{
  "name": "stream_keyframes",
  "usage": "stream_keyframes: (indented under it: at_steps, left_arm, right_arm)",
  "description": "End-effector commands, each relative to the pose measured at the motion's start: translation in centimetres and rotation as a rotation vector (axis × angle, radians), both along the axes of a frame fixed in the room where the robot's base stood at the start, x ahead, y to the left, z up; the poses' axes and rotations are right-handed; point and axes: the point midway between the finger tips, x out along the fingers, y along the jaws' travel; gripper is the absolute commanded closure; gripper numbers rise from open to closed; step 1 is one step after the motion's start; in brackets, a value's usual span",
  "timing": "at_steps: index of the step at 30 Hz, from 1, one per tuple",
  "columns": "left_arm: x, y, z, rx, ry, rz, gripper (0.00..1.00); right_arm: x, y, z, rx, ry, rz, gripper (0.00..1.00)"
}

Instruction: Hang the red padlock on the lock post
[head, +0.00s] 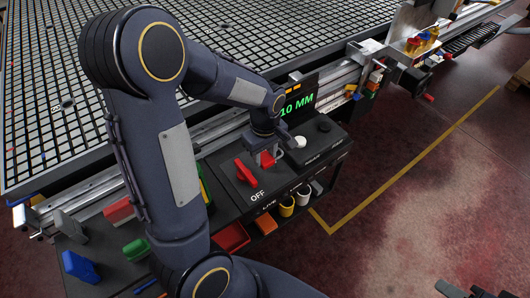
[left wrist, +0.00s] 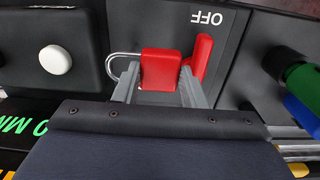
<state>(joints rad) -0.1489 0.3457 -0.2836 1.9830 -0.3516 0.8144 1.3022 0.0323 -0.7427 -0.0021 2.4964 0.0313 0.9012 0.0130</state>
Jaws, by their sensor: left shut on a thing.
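My left gripper (left wrist: 158,92) is shut on the red padlock (left wrist: 160,70), with one finger at each side of its body. The padlock's silver shackle (left wrist: 117,60) points left in the left wrist view. In the head view the padlock (head: 267,159) is small and partly hidden below my left gripper (head: 266,152). It is over the dark panel marked OFF, beside a red lever (head: 245,172). The lever (left wrist: 203,56) also shows just right of the padlock in the left wrist view. I cannot make out the lock post. Dark parts at the head view's bottom right may be my right gripper (head: 480,292).
A white button (head: 299,142) and a black knob (head: 324,126) are on the panel to the right. A green 10 MM display (head: 297,103) stands behind. Coloured handles (head: 80,266) are at the lower left. Yellow and white mugs (head: 286,207) are below the panel. The grid table (head: 50,100) lies behind.

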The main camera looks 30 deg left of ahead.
Motion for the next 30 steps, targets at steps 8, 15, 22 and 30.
stream_keyframes:
  at_steps: [8, 15, 22, 30]
  left_arm:
    - [0.0, 0.0, -1.6, 0.0, 0.001, 0.0, 0.89]
    - [0.0, 0.0, -2.8, 0.0, 0.0, 0.0, 0.89]
    - [0.0, 0.0, -4.0, 0.0, 0.0, 0.0, 0.89]
    - [0.0, 0.0, -5.3, 0.0, 0.001, 0.0, 0.89]
  right_arm:
    - [0.0, 0.0, -1.3, 0.0, 0.0, 0.0, 0.62]
    - [0.0, 0.0, -2.3, 0.0, 0.0, 0.0, 0.62]
    - [0.0, 0.0, -3.1, 0.0, 0.0, 0.0, 0.62]
    - [0.0, 0.0, -4.1, 0.0, 0.0, 0.0, 0.62]
